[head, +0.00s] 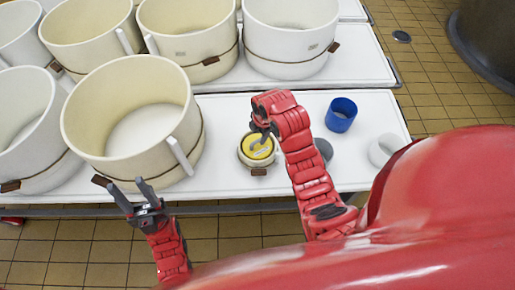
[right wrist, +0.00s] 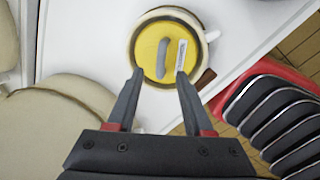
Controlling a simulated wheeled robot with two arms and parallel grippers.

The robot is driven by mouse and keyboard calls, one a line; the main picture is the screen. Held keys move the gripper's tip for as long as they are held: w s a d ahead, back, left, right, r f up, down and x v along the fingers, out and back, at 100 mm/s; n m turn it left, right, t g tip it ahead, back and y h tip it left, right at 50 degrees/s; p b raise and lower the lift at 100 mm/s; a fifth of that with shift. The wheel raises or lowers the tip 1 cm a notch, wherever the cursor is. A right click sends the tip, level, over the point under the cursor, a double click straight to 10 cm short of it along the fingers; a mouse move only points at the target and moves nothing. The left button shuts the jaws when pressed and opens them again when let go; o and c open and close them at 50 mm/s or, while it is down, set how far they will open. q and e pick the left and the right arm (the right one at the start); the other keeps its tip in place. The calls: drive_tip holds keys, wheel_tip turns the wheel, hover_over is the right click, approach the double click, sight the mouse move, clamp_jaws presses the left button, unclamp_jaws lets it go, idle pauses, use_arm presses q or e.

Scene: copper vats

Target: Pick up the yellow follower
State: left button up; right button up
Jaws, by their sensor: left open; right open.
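The yellow follower (head: 262,152) is a round yellow disc with a grey grip bar and a white label. It sits inside a small cream mould (head: 245,160) on the white table. In the right wrist view the follower (right wrist: 150,50) lies just beyond my fingertips. My right gripper (head: 262,138) is open and empty above it, fingers on either side of the grip bar in that view (right wrist: 160,74). The head view shows the arm hiding part of the follower. My left gripper (head: 128,184) is open and empty by the table's front edge, near a big cream mould.
Several large cream and white moulds (head: 100,120) crowd the left and back of the tables. A blue cup (head: 341,114), a white ring-shaped piece (head: 385,149) and a grey piece (head: 324,148) stand right of my right arm. The white table (head: 225,185) has bare room around the small mould.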

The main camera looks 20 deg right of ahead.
sight(256, 141)
drive_tip(key=shift+a+f+p, duration=0.2)
drive_tip(key=shift+f+p, duration=0.15)
drive_tip(key=shift+f, duration=0.2)
drive_tip(key=f, duration=0.2)
drive_tip(key=f+p, duration=0.1)
drive_tip(key=shift+w+a+f, duration=0.1)
drive_tip(key=shift+w+a, duration=0.1)
drive_tip(key=shift+w, duration=0.05)
drive_tip(key=shift+w+f, duration=0.1)
drive_tip(key=shift+f, duration=0.3)
clamp_jaws()
idle(0.4)
